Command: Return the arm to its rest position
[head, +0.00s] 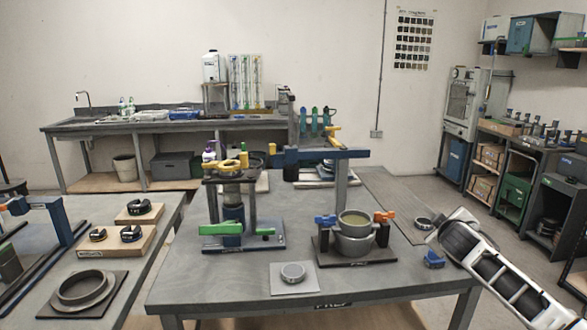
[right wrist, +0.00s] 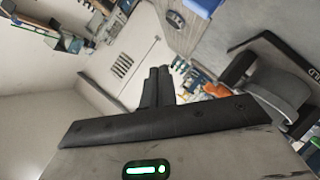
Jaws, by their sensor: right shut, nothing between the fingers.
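My right arm (head: 500,270) comes in from the lower right of the head view, white with black parts. Its near end is by the right edge of the centre table; the gripper's fingers cannot be made out there. In the right wrist view my right gripper (right wrist: 157,88) has its two black fingers together, with nothing between them. My left gripper and arm are not in view.
The centre table (head: 200,290) holds a lever frame with a blue beam (head: 315,155), a metal pot (head: 356,235) with blue and orange clamps, a small ring on a plate (head: 293,290), and a blue piece (head: 433,260) near my arm. A left table (head: 130,265) carries wooden blocks.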

